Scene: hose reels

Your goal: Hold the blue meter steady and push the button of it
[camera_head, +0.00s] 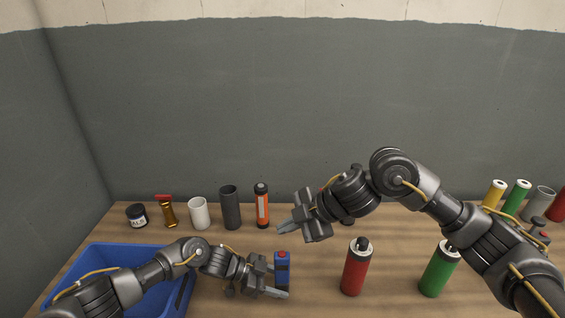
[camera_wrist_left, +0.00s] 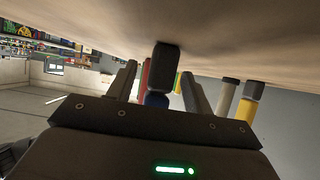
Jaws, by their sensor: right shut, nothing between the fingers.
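The blue meter (camera_head: 282,273) stands upright on the table in the head view, with a red button (camera_head: 282,254) on top. My left gripper (camera_head: 277,281) is low beside it, with its fingers apart on either side of the meter. In the left wrist view a dark and blue body (camera_wrist_left: 164,68), apparently the meter, shows between the fingers (camera_wrist_left: 158,90), with a gap to the left one. Its button cannot be made out there. My right gripper (camera_head: 284,229) is shut and empty, above and behind the meter, apart from the button.
A blue crate (camera_head: 97,249) sits at the left under my left arm. A red bottle (camera_head: 355,270) and a green bottle (camera_head: 438,272) stand right of the meter. An orange cylinder (camera_head: 262,207), dark cylinder (camera_head: 231,208) and white cup (camera_head: 199,213) line the back.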

